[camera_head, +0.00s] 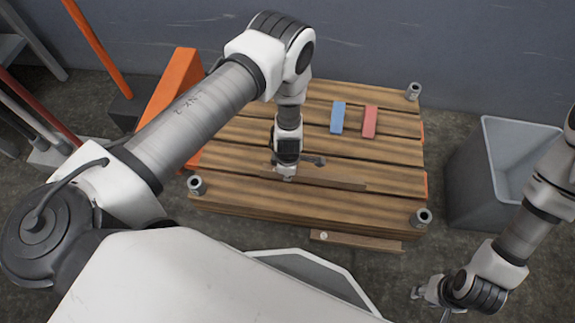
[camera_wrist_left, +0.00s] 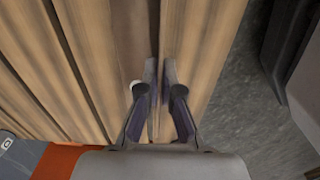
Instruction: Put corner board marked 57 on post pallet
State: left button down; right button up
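The post pallet (camera_head: 240,190) is a slatted wooden deck with short grey corner posts. A second brown board (camera_head: 365,242) with a pale round mark lies in front of the pallet, low down. No number is legible on either board. My right gripper (camera_head: 430,301) is open and empty at lower right.
A blue block (camera_head: 337,118) and a red block (camera_head: 370,122) lie on the pallet's back part. A grey bin (camera_head: 470,185) stands to the right. An orange upright part (camera_head: 168,95) rises at the pallet's left. A wall (camera_head: 400,40) is behind.

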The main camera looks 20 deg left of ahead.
pick_arm(q)
jog(key=shift+w+a+f+b, duration=0.35)
jog(key=shift+w+b, duration=0.25)
jog(key=shift+b, duration=1.95)
jog(key=shift+w+a+f+b, duration=0.3)
jog(key=shift+w+b, duration=0.3)
jog(key=shift+b, duration=1.95)
jog(key=shift+r, duration=0.25)
notch_tip(320, 180, down, 3)
jog(key=b, duration=0.3)
jog(key=shift+a+f, duration=0.1)
jog(key=shift+f, duration=0.05)
jog(key=shift+r, duration=0.2)
jog(key=shift+f, duration=0.25)
jog(key=c, duration=1.3)
grip_release()
jog(key=shift+r, duration=0.2)
